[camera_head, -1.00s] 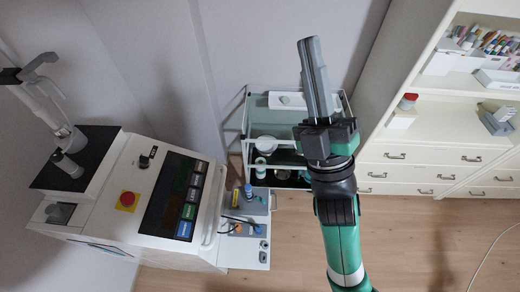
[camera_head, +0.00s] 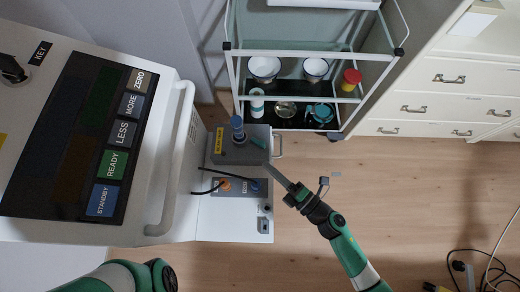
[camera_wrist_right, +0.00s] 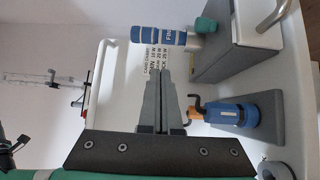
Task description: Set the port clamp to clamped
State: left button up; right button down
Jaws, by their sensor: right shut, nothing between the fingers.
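No part is labelled as the port clamp, so I cannot tell for sure which it is or how it is set. A grey box (camera_head: 228,152) on the machine's side shelf carries an upright blue cylinder (camera_head: 237,128) and a small teal piece (camera_head: 258,143). In the right wrist view the blue cylinder (camera_wrist_right: 158,36) and teal piece (camera_wrist_right: 205,25) lie beyond the fingers. A grey block with an orange-and-blue fitting (camera_wrist_right: 230,114) is to their right. My right gripper (camera_head: 267,166) is shut and empty, by the shelf's right edge. My left gripper is out of view.
The white machine (camera_head: 160,130) has a button panel and a curved handrail (camera_head: 172,170). Black cables (camera_head: 212,188) run to the shelf's fittings. A glass trolley (camera_head: 300,48) with cups and jars stands behind. Wood floor (camera_head: 400,205) is open at right; loose cables (camera_head: 478,265) lie there.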

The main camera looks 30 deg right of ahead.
aim_at(261, 155)
jog(key=f, duration=0.2)
jog(key=s+f+b, duration=0.1)
jog(key=f+b, duration=0.1)
jog(key=f, duration=0.1)
jog(key=shift+s+a+f, duration=0.1)
jog(key=shift+s+f, duration=0.2)
jog(key=shift+s, duration=0.1)
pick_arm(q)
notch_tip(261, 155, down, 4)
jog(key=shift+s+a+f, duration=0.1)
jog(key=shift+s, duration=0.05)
pick_arm(e)
jog(key=shift+w+r, duration=0.15)
jog(key=w+b, duration=0.2)
jog(key=w, duration=0.7)
jog(key=shift+w, duration=0.25)
jog(key=shift+d, duration=0.5)
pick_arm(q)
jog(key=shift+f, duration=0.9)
